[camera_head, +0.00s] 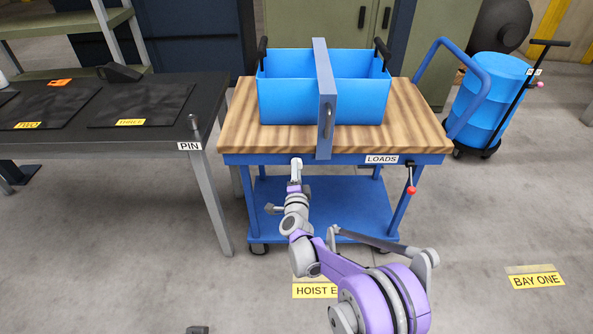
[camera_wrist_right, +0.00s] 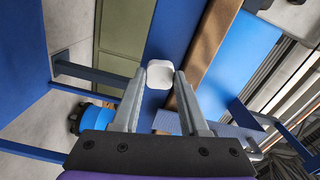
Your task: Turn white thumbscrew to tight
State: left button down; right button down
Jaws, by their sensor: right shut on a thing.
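The white thumbscrew (camera_head: 296,161) sits on the blue front edge of the wood-topped cart (camera_head: 420,130), left of the LOADS label. It is small there, with my right gripper (camera_head: 295,183) reaching up to it from below. In the right wrist view the white thumbscrew (camera_wrist_right: 158,74) shows as a pale rounded block at the fingertips. My right gripper (camera_wrist_right: 162,78) is shut on it, one finger on each side. How far the thumbscrew is turned cannot be told. My left gripper is not in view.
A blue open bin (camera_head: 285,103) stands on the cart, with a grey-blue upright panel (camera_head: 325,85) across it. A red-tipped lever (camera_head: 411,188) hangs at the cart's right front. A dark table (camera_head: 120,145) is at left. A blue drum (camera_head: 490,95) stands at right.

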jog(key=shift+m+p, duration=0.3)
jog(key=shift+m, duration=4.3)
jog(key=shift+c, duration=2.2)
grip_release()
jog(key=s+p, duration=0.1)
jog(key=s, duration=1)
jog(key=shift+r, duration=0.1)
